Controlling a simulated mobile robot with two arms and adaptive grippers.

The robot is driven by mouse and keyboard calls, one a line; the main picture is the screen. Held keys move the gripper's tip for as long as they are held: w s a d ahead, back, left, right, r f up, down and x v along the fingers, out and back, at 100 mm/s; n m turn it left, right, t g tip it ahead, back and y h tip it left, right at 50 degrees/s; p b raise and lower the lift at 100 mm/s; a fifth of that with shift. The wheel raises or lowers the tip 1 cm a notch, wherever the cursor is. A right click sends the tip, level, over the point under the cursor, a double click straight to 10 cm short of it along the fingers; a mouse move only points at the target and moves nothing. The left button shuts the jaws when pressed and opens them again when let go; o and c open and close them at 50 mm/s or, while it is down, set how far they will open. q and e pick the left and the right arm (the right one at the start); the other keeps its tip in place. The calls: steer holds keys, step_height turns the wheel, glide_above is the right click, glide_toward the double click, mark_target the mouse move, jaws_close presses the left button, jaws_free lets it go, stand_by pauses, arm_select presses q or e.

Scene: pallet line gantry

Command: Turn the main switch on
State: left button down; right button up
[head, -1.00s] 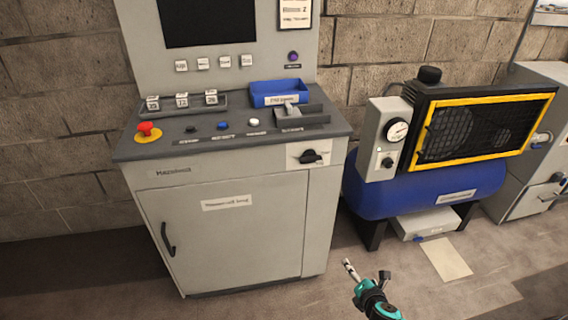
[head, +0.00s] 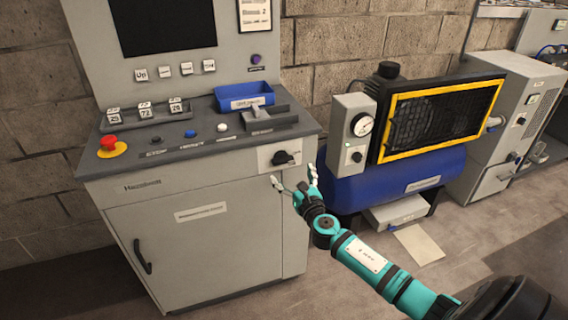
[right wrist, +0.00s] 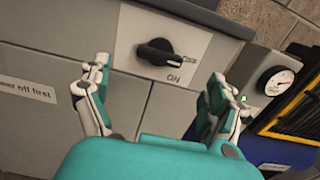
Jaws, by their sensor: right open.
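The main switch is a black rotary knob (head: 283,158) on a pale plate at the upper right of the grey cabinet's front. In the right wrist view the knob (right wrist: 155,52) shows above and between the fingers, with "ON" printed at its lower right. The knob's handle lies roughly sideways. My right gripper (head: 293,180) is open and empty, just below and in front of the switch. In the right wrist view the open fingers (right wrist: 155,95) are spread apart and do not appear to touch the knob. My left gripper is not in view.
The cabinet top (head: 165,148) holds a red emergency button (head: 109,144), several push buttons and a blue tray (head: 245,97). A blue compressor (head: 395,178) with a gauge box (head: 354,135) stands close to the right of the switch.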

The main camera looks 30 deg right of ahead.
mark_target(284, 163)
steer(key=b+x, duration=0.1)
steer(key=x, duration=0.6)
steer(key=shift+w, duration=0.15)
steer(key=c, duration=1.2)
